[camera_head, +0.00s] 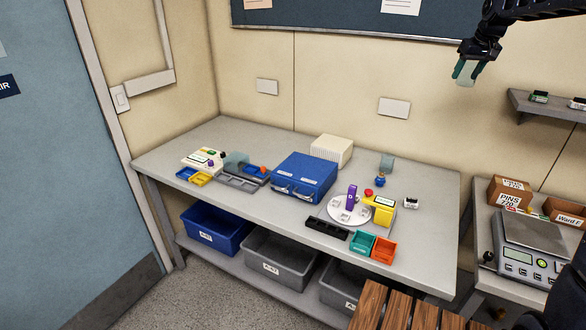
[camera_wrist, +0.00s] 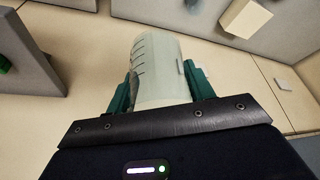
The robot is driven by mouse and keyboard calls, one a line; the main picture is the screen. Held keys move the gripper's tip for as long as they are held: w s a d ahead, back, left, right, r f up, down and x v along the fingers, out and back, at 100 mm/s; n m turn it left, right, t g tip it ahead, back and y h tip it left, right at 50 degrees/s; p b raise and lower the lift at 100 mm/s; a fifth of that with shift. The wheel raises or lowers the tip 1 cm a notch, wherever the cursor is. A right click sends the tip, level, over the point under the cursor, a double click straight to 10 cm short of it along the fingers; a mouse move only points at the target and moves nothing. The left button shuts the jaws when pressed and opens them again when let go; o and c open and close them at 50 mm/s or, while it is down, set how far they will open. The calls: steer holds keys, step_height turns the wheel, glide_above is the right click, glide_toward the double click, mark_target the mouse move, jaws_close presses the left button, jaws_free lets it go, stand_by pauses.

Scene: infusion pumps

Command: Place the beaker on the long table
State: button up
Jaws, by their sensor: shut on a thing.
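My gripper (camera_head: 467,73) is high at the upper right of the head view, above the right end of the long table (camera_head: 430,185). It is shut on the beaker (camera_head: 466,78), a pale translucent vessel, and holds it well clear of every surface. In the wrist view the beaker (camera_wrist: 157,68) shows dark graduation marks on its side. The green fingers (camera_wrist: 196,82) press on it from both sides. The grey long table stands against the wall and carries several objects.
On the table are a blue case (camera_head: 304,176), a white box (camera_head: 331,149), a round white tray (camera_head: 338,215), teal (camera_head: 362,242) and orange (camera_head: 384,250) bins. A bench with a scale (camera_head: 530,238) is at right, under a wall shelf (camera_head: 560,108). The table's right rear is fairly clear.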

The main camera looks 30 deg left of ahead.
steer(key=s+a+n, duration=0.1)
steer(key=s+a, duration=0.1)
steer(key=a, duration=0.3)
steer(key=f, duration=4.4)
steer(key=shift+w+d, duration=0.25)
steer(key=shift+d, duration=0.1)
steer(key=shift+f, duration=0.1)
steer(key=o, duration=1)
steer(key=shift+c, duration=0.2)
